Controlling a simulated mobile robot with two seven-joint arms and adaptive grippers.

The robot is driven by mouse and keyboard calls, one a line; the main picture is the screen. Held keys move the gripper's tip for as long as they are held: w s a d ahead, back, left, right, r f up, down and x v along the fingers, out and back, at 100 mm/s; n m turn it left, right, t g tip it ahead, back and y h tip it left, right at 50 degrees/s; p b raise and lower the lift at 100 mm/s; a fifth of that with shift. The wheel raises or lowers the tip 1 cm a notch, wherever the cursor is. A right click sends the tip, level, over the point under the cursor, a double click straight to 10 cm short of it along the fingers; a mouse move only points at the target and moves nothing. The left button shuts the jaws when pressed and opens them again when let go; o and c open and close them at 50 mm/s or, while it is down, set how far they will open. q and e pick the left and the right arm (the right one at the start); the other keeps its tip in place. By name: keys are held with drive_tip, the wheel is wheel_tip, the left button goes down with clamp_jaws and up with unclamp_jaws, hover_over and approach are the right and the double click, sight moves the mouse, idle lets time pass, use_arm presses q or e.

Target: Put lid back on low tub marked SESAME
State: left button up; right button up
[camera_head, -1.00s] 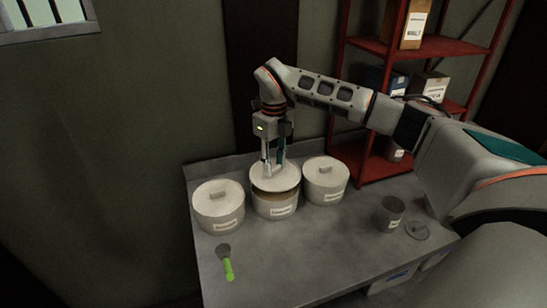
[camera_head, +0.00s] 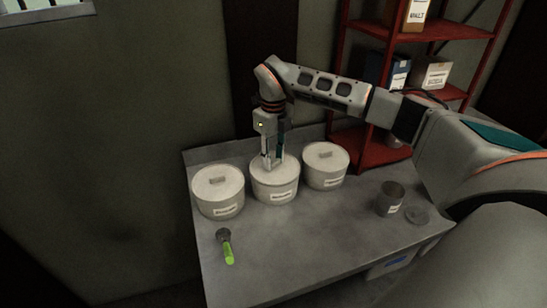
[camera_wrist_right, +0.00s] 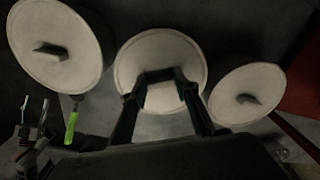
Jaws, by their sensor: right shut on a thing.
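The middle low tub (camera_head: 262,192) stands on the bench, with a front label too small to read. Its pale round lid (camera_head: 289,173) sits on its rim and looks about level; I cannot tell whether it is fully seated. My right gripper (camera_head: 272,165) points down from above and is shut on the lid's handle. In the right wrist view, the lid (camera_wrist_right: 160,45) is between the fingers of my right gripper (camera_wrist_right: 162,76). My left gripper (camera_wrist_right: 35,106) shows small at the lower left there, its fingers apart and empty.
Lidded tubs stand close on the left (camera_head: 217,198) and right (camera_head: 323,172). A green-handled tool (camera_head: 228,252) lies at the bench front. A grey pot (camera_head: 389,198) and a small round lid (camera_head: 417,215) are at right. A red shelf (camera_head: 440,45) stands behind.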

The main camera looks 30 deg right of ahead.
drive_tip(key=shift+p, duration=0.4)
drive_tip(key=shift+f, duration=0.15)
idle(1.8)
drive_tip(key=o, duration=1)
drive_tip(key=o, duration=0.5)
drive_tip(key=shift+r, duration=3.5)
